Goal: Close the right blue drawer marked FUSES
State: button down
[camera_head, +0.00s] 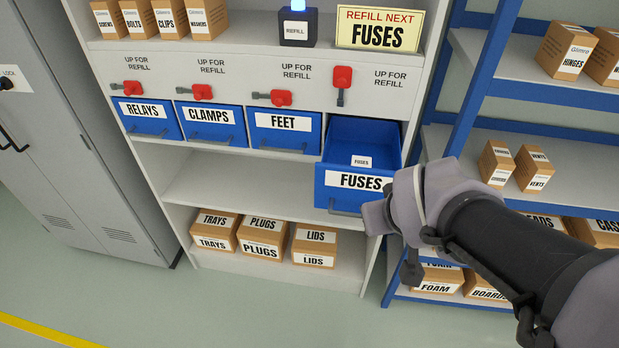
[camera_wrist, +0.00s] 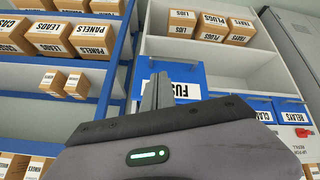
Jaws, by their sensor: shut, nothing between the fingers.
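The blue drawer marked FUSES (camera_head: 337,196) is pulled out at the right end of the drawer row, with its open top showing. A small FUSES label (camera_head: 361,161) shows inside it. My arm reaches in from the right in the head view and covers the drawer's lower right front corner; the fingertips are hidden there. In the wrist view, which is upside down, my gripper (camera_wrist: 157,88) is shut and empty, in front of the drawer's front (camera_wrist: 196,74) and overlapping its label. I cannot tell whether the fingers touch the drawer.
The RELAYS (camera_head: 157,131), CLAMPS (camera_head: 236,135) and FEET (camera_head: 262,142) drawers are pushed in. The red lever (camera_head: 342,78) above FUSES hangs vertical; the others lie sideways. A blue rack (camera_head: 450,136) with boxes stands close on the right. A grey cabinet (camera_head: 50,150) stands left.

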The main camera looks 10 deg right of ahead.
jog(key=w+d+r+n+p, duration=0.1)
jog(key=w+d+n+p, duration=0.25)
jog(key=w, duration=0.25)
jog(key=n+y+p, duration=0.5)
jog(key=n+p, duration=0.2)
jog(key=n, duration=0.3)
send_near(333, 200)
jog(key=shift+m, duration=0.35)
jog(key=b+x, duration=0.3)
jog(key=x, duration=0.3)
jog(key=shift+a+f+b, duration=0.1)
jog(key=shift+b, duration=0.3)
